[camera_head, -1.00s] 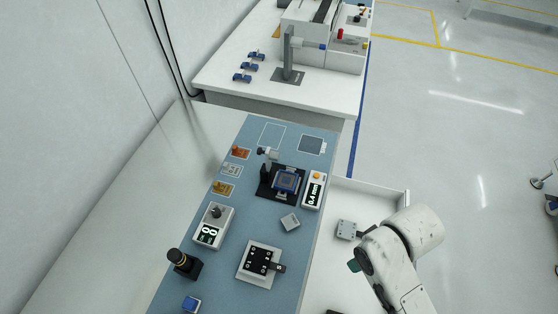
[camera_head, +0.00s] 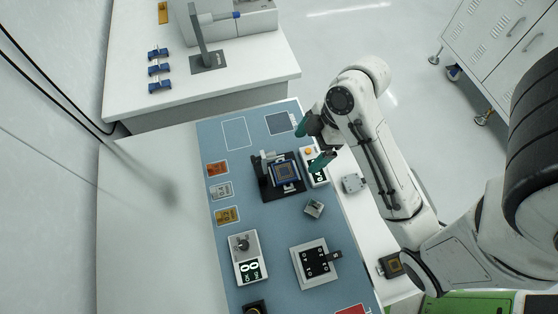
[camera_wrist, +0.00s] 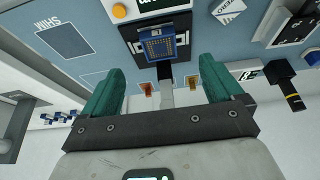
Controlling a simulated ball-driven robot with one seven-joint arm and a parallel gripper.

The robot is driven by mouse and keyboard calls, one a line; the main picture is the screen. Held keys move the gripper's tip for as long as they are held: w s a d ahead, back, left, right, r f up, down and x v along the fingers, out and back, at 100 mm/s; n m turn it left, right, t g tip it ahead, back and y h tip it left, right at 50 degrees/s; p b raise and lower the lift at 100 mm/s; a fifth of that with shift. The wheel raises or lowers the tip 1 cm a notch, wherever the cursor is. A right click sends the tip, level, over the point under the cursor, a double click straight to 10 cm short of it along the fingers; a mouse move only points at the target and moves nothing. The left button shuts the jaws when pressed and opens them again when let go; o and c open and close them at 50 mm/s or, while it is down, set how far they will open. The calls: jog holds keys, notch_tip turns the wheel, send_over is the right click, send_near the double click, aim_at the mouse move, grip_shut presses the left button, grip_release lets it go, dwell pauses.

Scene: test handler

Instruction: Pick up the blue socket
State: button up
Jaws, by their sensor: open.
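The blue socket (camera_head: 285,173) is a square blue frame with a tan-gold centre. It sits on a black plate (camera_head: 264,188) on the blue-grey mat, beside a small upright post. In the wrist view the blue socket (camera_wrist: 160,46) shows at the top middle, beyond my fingers. My gripper (camera_head: 314,142) has two teal fingers spread apart, just right of the socket and above the mat's right side. In the wrist view my gripper (camera_wrist: 164,78) is open, with nothing between the fingers, and is apart from the socket.
A display box with an orange button (camera_head: 314,172) stands right of the socket, close under my gripper. A small grey block (camera_head: 314,209), a white fixture (camera_head: 304,274) and a dial box (camera_head: 245,257) lie nearer. Blue parts (camera_head: 159,70) sit on the far table.

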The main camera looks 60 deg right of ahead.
aim_at(290, 170)
jog(key=b+x, duration=0.3)
jog(key=x, duration=0.2)
jog(key=shift+w+f+b, duration=0.1)
jog(key=shift+f+b, duration=0.2)
jog(key=shift+b, duration=0.1)
jog(key=shift+x, duration=2.1)
jog(key=shift+c, duration=0.3)
jog(key=c, duration=1.2)
jog(key=shift+c, duration=0.2)
